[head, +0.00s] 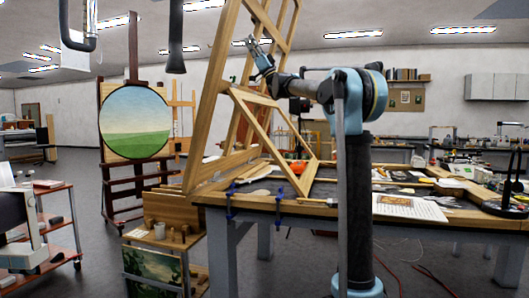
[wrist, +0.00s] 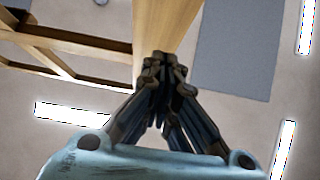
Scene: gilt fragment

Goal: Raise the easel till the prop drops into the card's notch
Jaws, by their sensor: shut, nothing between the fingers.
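The wooden easel (head: 213,98) stands tilted at the left end of the workbench, its top beyond the picture. A smaller hinged-looking wooden frame (head: 294,147), apparently the prop, slants from the easel down to the bench top. I cannot make out the card's notch or whether the prop sits in it. My gripper (head: 258,48) is raised beside the easel's upper part, fingers pointing up and left. In the wrist view my gripper (wrist: 163,62) is shut and empty, its tips overlapping the end of a wooden beam (wrist: 165,28). I cannot tell whether they touch it.
The workbench (head: 228,201) carries tools, papers (head: 410,207) and blue clamps (head: 279,193) at its front edge. A round landscape painting (head: 135,122) stands on a dark easel behind left. A low wooden stand (head: 158,238) and a red-shelved cart (head: 58,230) are at left. Floor between them is clear.

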